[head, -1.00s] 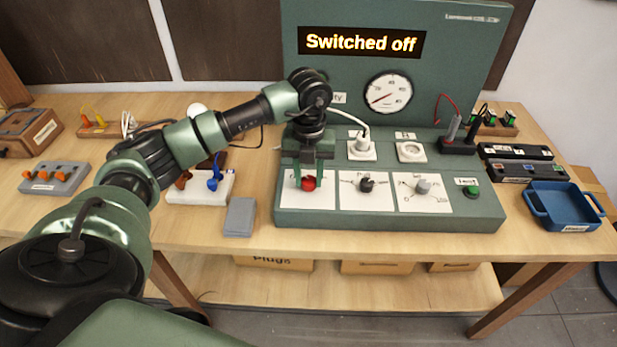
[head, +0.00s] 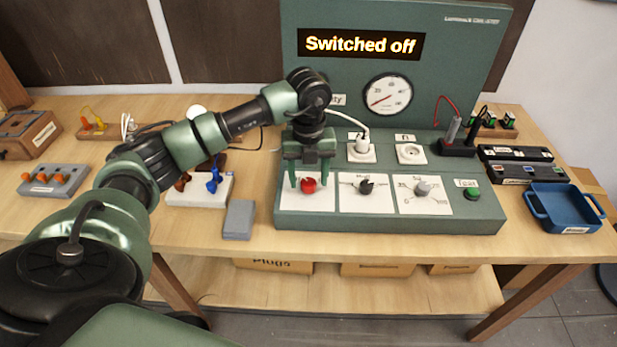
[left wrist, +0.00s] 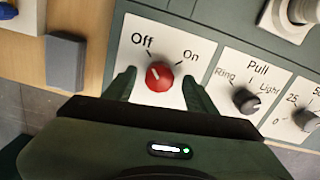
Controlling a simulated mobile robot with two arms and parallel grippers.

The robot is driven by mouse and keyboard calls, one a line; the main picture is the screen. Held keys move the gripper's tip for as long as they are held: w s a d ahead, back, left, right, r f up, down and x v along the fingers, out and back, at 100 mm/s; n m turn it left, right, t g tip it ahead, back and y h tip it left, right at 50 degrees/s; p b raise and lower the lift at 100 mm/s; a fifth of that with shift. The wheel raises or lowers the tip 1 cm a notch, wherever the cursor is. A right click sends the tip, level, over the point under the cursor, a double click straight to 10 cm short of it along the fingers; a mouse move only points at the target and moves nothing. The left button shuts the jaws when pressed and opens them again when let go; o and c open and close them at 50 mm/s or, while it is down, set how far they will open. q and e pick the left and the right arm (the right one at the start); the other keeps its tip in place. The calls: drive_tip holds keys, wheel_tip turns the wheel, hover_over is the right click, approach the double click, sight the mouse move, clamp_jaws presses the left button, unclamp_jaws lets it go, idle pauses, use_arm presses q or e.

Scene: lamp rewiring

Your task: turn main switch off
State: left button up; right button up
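The main switch is a red knob (head: 309,185) on a white plate at the left of the green test panel (head: 390,221). In the left wrist view the red knob (left wrist: 159,76) has its white mark pointing toward "Off". The panel's display (head: 361,44) reads "Switched off". My left gripper (head: 309,184) is above the knob, pointing down. In the left wrist view its two fingers (left wrist: 158,86) stand apart on either side of the knob, with gaps between. My right gripper is not in view.
Right of the red knob are a black knob (head: 367,186), a grey knob (head: 423,189) and a green button (head: 472,193). A plug stands in the white socket (head: 361,153) behind. A grey block (head: 239,219) lies left of the panel. A blue tray (head: 565,209) is at the right.

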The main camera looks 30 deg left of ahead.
sight(309, 182)
use_arm(q)
drive_tip(key=shift+s+f, duration=0.1)
wheel_tip(309, 182, up, 7)
drive_tip(key=shift+f+b, duration=0.15)
drive_tip(key=shift+b, duration=0.75)
drive_tip(key=shift+r, duration=0.6)
